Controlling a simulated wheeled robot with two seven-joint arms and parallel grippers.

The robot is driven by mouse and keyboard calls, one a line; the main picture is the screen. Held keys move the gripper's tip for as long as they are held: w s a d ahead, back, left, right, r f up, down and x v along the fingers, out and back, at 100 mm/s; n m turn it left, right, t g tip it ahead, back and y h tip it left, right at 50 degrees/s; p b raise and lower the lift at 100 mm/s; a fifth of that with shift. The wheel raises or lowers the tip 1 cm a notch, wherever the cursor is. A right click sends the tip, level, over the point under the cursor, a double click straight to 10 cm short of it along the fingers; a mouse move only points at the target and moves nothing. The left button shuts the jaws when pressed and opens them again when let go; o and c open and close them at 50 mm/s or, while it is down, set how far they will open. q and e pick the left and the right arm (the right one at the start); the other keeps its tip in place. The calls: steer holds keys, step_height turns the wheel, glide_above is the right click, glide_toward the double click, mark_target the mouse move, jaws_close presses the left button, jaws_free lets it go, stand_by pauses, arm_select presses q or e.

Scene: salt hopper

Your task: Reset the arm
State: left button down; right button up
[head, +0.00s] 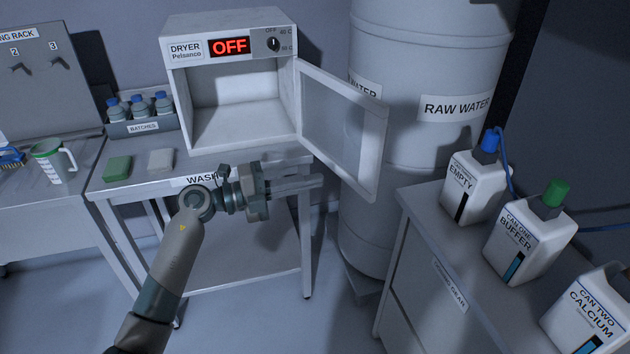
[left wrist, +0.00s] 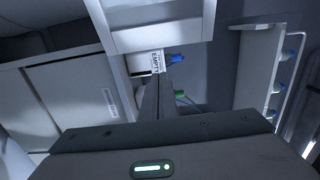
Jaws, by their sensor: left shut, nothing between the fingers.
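My left arm comes in from the lower left in the head view. My right gripper is in neither view.
The dryer (head: 235,130) reads OFF, its door (head: 345,125) swung open near my gripper. A raw water tank (head: 425,140) stands behind. Labelled cans, EMPTY (head: 472,185), BUFFER (head: 527,240) and CALCIUM (head: 590,312), stand on the right cabinet. Sponges (head: 117,168) lie on the wash table.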

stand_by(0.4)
arm_select(q)
steer(key=a+f+n+t+y, duration=0.35)
steer(key=f+n, duration=0.45)
steer(key=f, duration=0.6)
steer(key=a+f+n+t+y, duration=0.3)
steer(key=a+f+n+t, duration=0.35)
steer(key=f, duration=0.75)
steer(key=s+a+f+n+g+y, duration=0.2)
steer(key=s+a+f+n+y, duration=0.15)
steer(key=s+f, duration=0.45)
steer(key=s+a+f+n+g+y, duration=0.15)
steer(key=s+f+n, duration=0.25)
steer(key=f, duration=0.8)
steer(key=s+a+f+n+g+y, duration=0.25)
steer(key=s+f, duration=0.35)
steer(key=f, duration=0.4)
steer(key=s+a+f+n+g+y, duration=0.1)
steer(key=s+f+g, duration=0.2)
steer(key=s, duration=1.1)
steer(key=s+a+f+n+g+y, duration=0.1)
steer(key=s+f+n+g, duration=0.1)
steer(key=s+f, duration=0.7)
steer(key=s+a+f+n+g, duration=0.2)
steer(key=s+f, duration=0.3)
steer(key=s, duration=1.3)
steer(key=shift+s+f+g+y, duration=0.3)
steer(key=shift+f+g+y, duration=0.1)
steer(key=shift+g, duration=0.5)
